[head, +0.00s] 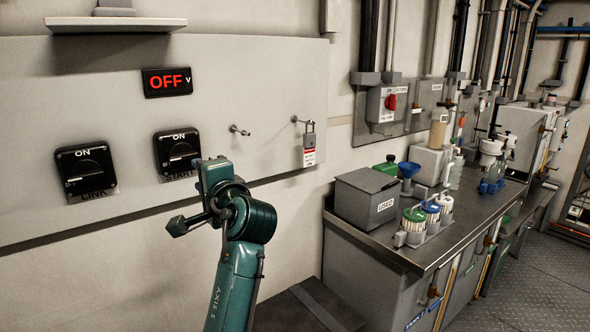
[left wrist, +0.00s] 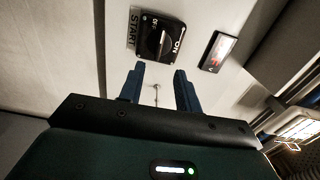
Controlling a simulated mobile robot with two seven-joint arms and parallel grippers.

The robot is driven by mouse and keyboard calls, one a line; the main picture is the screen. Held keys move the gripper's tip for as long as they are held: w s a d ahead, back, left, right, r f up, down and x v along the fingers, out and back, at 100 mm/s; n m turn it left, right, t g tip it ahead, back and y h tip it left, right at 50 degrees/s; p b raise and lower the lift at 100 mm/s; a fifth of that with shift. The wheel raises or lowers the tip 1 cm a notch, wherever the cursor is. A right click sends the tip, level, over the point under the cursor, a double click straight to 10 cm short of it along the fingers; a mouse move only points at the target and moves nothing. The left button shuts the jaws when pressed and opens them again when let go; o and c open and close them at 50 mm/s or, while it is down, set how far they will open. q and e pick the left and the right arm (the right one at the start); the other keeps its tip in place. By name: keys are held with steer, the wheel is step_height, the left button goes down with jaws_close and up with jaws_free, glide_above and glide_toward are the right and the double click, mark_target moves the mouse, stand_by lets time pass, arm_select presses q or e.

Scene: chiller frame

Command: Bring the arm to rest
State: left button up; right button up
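My left arm rises from the bottom in the head view. Its gripper (head: 207,172) is in front of the panel, just right of the START switch, with its fingers mostly hidden by the hand. In the left wrist view the gripper (left wrist: 158,76) has its two blue fingers apart, with nothing between them. A bare peg shows beyond the gap. The START switch (head: 178,152) also shows in the left wrist view (left wrist: 159,38), clear of the fingers. Its handle lies roughly horizontal. My right gripper is in neither view.
The wall panel (head: 90,215) carries a LINK switch (head: 86,168), a red OFF display (head: 167,82), a bare peg (head: 239,130) and a padlock with a tag (head: 309,150). A shelf (head: 115,24) juts out above. A counter (head: 425,248) holding a grey box (head: 367,198) stands right.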

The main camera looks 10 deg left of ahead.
arm_select(q)
steer(key=s+d+f+t+h+p, duration=0.1)
steer(key=s+d+f+h, duration=0.15)
steer(key=f, duration=0.55)
steer(key=s+d+f+m+h+p, duration=0.1)
steer(key=d+f+h, duration=0.25)
steer(key=f, duration=0.55)
steer(key=s+d+f+t+h+p, duration=0.15)
steer(key=f+h, duration=0.25)
steer(key=f, duration=0.4)
steer(key=s+d+f+n+g+h, duration=0.1)
steer(key=s+d+f+n+h, duration=0.1)
steer(key=s, duration=0.5)
steer(key=s+d+f+n+g+h, duration=0.1)
steer(key=s+d+f+n+h, duration=0.1)
steer(key=s+d+f, duration=0.2)
steer(key=s+d+f+n+g+h+p, duration=0.1)
steer(key=s+d+f+n+h, duration=0.1)
steer(key=s+f, duration=0.4)
steer(key=s+d+h, duration=0.1)
steer(key=s, duration=0.3)
steer(key=shift+f+g, duration=0.35)
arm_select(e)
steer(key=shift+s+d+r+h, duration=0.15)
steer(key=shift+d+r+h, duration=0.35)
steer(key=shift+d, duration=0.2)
